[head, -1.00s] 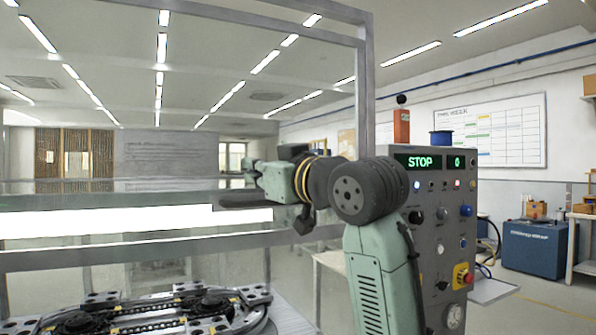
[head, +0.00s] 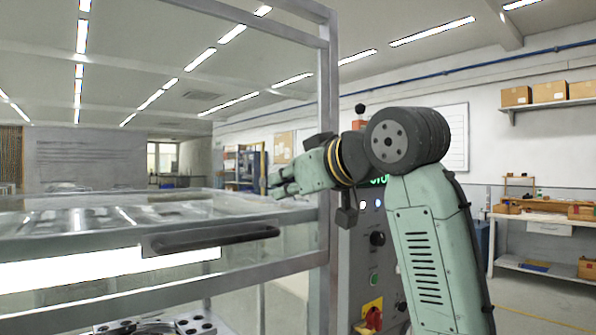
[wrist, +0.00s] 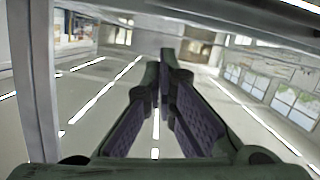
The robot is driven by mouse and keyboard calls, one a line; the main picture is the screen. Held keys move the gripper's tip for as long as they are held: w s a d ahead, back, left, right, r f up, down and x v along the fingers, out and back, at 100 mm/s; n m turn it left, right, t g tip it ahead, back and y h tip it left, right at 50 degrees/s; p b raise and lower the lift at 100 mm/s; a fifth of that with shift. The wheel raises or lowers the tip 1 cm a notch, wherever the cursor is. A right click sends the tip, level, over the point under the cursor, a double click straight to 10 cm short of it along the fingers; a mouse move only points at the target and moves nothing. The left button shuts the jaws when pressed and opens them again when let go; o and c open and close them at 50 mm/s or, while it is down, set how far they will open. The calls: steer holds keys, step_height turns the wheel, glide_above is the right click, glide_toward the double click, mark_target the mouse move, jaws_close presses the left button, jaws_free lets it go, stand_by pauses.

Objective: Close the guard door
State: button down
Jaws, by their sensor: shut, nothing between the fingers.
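The guard door is a clear panel in a grey metal frame (head: 60,302) on the left of the head view. Its black bar handle (head: 210,238) sticks out from a grey plate on the frame. The door stands partway up the machine opening, with a gap below it. My gripper (head: 278,180) points left, above the handle's right end and apart from it in the picture. In the wrist view my gripper (wrist: 168,58) has its fingertips together with nothing between them. The handle does not show in the wrist view.
A grey upright post (head: 328,120) stands right beside my gripper. Behind my arm is a control cabinet with a red stop button (head: 373,318), partly hidden. Part of the ring track (head: 150,327) shows below the door. Benches and shelves (head: 545,225) stand at the far right.

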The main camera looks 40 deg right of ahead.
mark_target(268, 213)
steer(key=p+x, duration=0.1)
steer(key=x, duration=0.2)
steer(key=shift+w+f, duration=0.1)
steer(key=shift+w, duration=0.15)
steer(key=shift+s+d+f, duration=0.1)
steer(key=shift+d+f, duration=0.05)
steer(key=shift+f, duration=0.45)
steer(key=shift+s+d+f, duration=0.1)
steer(key=shift+f, duration=0.55)
steer(key=shift+w+f, duration=0.1)
steer(key=shift+f, duration=0.55)
